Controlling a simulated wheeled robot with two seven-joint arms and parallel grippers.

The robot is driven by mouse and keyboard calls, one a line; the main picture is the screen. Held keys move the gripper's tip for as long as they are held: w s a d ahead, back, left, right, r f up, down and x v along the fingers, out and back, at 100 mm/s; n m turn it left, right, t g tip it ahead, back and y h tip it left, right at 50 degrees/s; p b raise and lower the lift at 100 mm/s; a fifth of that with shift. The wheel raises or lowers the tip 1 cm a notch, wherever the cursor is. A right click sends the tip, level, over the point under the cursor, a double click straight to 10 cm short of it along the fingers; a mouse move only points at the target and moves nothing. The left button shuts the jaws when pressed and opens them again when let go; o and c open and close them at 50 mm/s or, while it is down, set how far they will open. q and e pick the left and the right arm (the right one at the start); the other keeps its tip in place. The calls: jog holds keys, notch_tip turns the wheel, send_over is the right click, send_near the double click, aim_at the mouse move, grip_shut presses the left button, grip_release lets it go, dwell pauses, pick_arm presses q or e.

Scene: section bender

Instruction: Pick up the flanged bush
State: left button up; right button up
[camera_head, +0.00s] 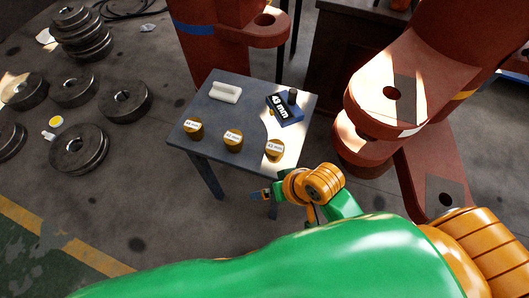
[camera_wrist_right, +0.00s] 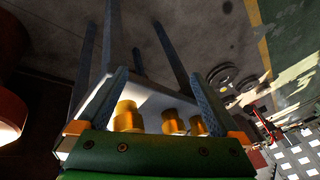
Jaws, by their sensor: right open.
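Three brass flanged bushes stand in a row near the front edge of a grey table: a left one (camera_head: 193,130), a middle one (camera_head: 233,143) and a right one (camera_head: 274,150). Each has a white label, too small to read surely. A dark blue block marked 43 mm (camera_head: 284,109) with a dark peg lies behind the right bush. My right gripper (camera_head: 267,193) is just off the table's front right corner, empty. In the right wrist view the gripper (camera_wrist_right: 160,82) is open, with brass bushes (camera_wrist_right: 128,118) beyond and between its fingers, apart from them. My left gripper is out of view.
A white bar (camera_head: 226,92) lies at the back of the table (camera_head: 205,153). Large red machine arms (camera_head: 390,92) stand to the right and behind. Dark ring weights (camera_head: 80,148) lie on the floor at left. The table's middle is clear.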

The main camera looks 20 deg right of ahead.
aim_at(275, 147)
jog(key=w+a+r+m+g, duration=0.2)
jog(key=w+a+m+g, duration=0.15)
jog(key=a, duration=0.35)
jog(key=w+d+m, duration=0.1)
jog(key=m, duration=0.1)
jog(key=w+d+m+h, duration=0.1)
jog(key=w+d+m, duration=0.1)
jog(key=w+d+r+m, duration=0.1)
jog(key=d+m, duration=0.1)
jog(key=shift+w+h, duration=0.35)
jog(key=shift+h, duration=0.05)
jog(key=w+d+r+m, duration=0.1)
jog(key=d+m, duration=0.1)
jog(key=w+d+m+h, duration=0.1)
jog(key=m, duration=0.1)
jog(key=w+d+r+m, duration=0.1)
jog(key=d+m, duration=0.1)
jog(key=shift+w+d+r+h, duration=0.25)
jog(key=shift+d+r+h, duration=0.05)
jog(key=shift+d, duration=0.05)
jog(key=f, duration=0.6)
jog(key=shift+s+f+b, duration=0.25)
jog(key=shift+f+b, duration=0.05)
jog(key=shift+f, duration=0.1)
grip_shut()
